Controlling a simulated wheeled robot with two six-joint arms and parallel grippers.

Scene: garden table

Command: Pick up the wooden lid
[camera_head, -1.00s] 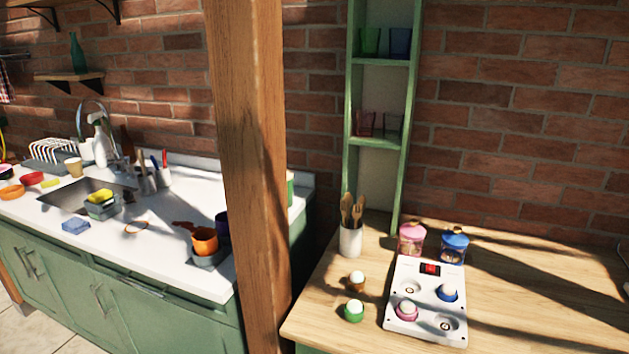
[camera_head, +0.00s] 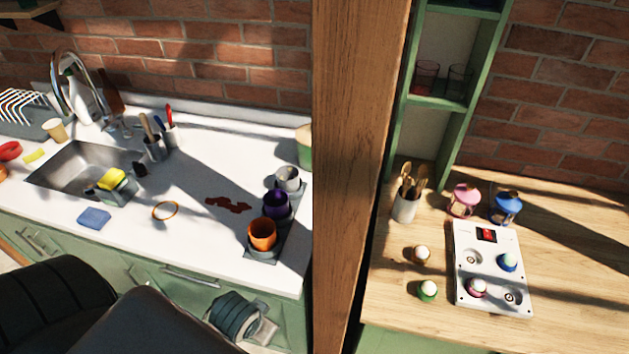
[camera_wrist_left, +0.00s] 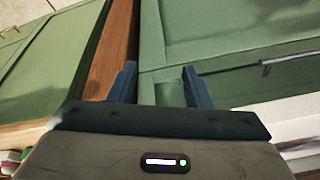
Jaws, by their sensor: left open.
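I cannot make out a wooden lid in either view. A green container (camera_head: 304,147) stands at the back right of the white counter, partly hidden by the wooden post, and I cannot tell what its top is made of. My left gripper (camera_wrist_left: 161,88) is open and empty in the left wrist view, its two dark fingers apart in front of green cabinet fronts. My right gripper is in neither view.
The wooden post (camera_head: 350,170) stands between the white counter (camera_head: 180,235) and the wooden worktop (camera_head: 570,260). Orange (camera_head: 262,234) and purple (camera_head: 276,204) cups stand near the counter's right end. Pink (camera_head: 464,201) and blue (camera_head: 507,208) jars stand behind a white panel (camera_head: 465,292).

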